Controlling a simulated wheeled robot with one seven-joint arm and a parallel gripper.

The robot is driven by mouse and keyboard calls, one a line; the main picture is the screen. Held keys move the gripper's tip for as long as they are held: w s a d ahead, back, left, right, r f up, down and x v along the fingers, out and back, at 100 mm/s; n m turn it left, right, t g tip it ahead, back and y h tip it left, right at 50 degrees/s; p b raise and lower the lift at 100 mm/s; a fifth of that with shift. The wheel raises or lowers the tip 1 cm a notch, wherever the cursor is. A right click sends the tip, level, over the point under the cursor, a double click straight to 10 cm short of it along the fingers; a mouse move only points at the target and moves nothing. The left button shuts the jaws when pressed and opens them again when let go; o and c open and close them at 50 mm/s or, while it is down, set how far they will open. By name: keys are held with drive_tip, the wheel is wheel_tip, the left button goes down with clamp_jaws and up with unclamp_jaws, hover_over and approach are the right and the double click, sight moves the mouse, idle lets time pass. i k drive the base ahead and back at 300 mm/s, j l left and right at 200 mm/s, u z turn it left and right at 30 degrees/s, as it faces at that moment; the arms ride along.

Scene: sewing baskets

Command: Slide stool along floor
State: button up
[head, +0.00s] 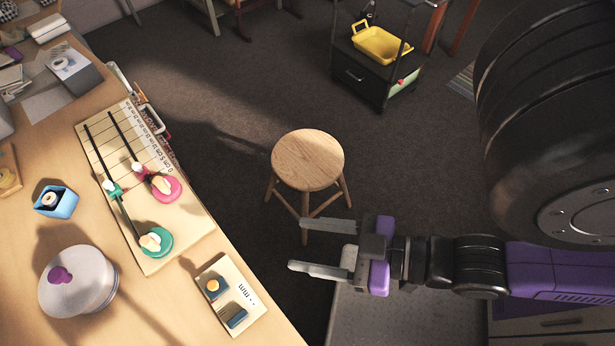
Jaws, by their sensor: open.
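The stool (308,159) has a round light-wood seat and splayed wooden legs. It stands upright on the dark grey carpet (225,95), right of the workbench, near the middle of the head view. My gripper (310,247) comes in from the right with its two grey fingers pointing left. The fingers are apart and empty. In the picture they lie just below the seat, and the upper finger overlaps the lower part of the stool's legs. I cannot tell whether it touches them.
A wooden workbench (215,310) with a ruled board (150,185), a blue box (57,201) and a lidded round container (78,281) fills the left. A dark cart (365,80) with a yellow basket (381,44) stands at the back. Carpet around the stool is clear behind and right.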

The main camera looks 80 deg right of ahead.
sight(306, 160)
drive_tip(key=l, duration=0.95)
drive_tip(key=k+l, duration=0.15)
drive_tip(key=l, duration=0.85)
